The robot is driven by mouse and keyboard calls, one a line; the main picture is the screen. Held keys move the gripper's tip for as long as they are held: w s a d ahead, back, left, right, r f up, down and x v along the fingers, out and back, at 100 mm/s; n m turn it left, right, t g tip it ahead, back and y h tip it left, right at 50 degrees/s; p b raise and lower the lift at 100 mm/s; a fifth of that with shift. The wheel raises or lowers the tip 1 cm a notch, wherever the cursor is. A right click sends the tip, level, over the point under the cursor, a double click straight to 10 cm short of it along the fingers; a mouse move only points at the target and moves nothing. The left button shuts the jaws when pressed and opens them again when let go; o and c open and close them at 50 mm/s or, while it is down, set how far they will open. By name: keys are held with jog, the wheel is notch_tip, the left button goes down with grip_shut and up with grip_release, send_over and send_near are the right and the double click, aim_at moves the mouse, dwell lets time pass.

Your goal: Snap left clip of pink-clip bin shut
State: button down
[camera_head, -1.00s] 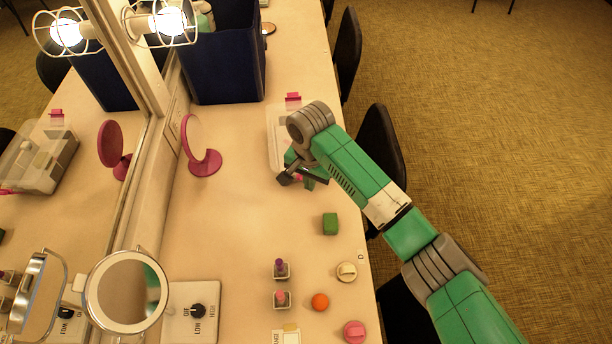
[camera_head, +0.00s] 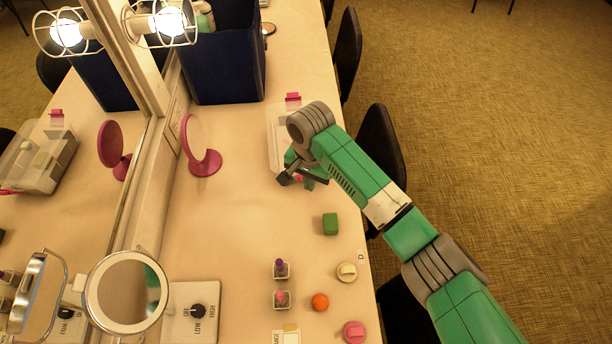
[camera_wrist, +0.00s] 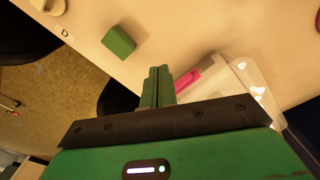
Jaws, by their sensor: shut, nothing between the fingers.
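The pink-clip bin (camera_head: 276,137) is a clear, pale box near the right edge of the counter, partly hidden behind my arm. One pink clip (camera_head: 293,98) stands out at its far end. The near-end pink clip (camera_wrist: 187,82) shows in the wrist view, sticking out from the bin's rim (camera_wrist: 243,72). My gripper (camera_wrist: 160,72) is shut and empty, its green fingertips beside this near clip. I cannot tell whether they touch it. In the head view my gripper (camera_head: 309,184) is at the bin's near end, and my wrist hides most of that clip.
A green block (camera_head: 330,224) stands on the counter nearer the camera. A pink round mirror (camera_head: 203,150) stands left of the bin, and a dark blue box (camera_head: 225,70) behind it. Black chairs (camera_head: 383,150) line the right edge. The wall mirror reflects the bin (camera_head: 40,155).

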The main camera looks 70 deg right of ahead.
dwell(0.4)
jog(key=shift+f, duration=1.7)
jog(key=shift+d+b, duration=0.1)
jog(key=shift+b, duration=0.25)
jog(key=shift+w+d+r+b, duration=0.2)
jog(key=shift+w+d+b, duration=0.25)
jog(key=shift+d, duration=0.2)
jog(key=shift+w+d+r+b, duration=0.2)
jog(key=shift+w+d+b, duration=0.15)
jog(key=shift+d+b, duration=0.25)
jog(key=shift+w+d+r+b, duration=0.2)
jog(key=shift+w+d+b, duration=0.25)
jog(key=shift+d, duration=0.25)
jog(key=r+p, duration=0.4)
jog(key=p, duration=0.1)
jog(key=a+r+p, duration=0.1)
jog(key=r+p, duration=0.1)
jog(key=shift+s+p, duration=0.35)
jog(key=shift+f, duration=0.1)
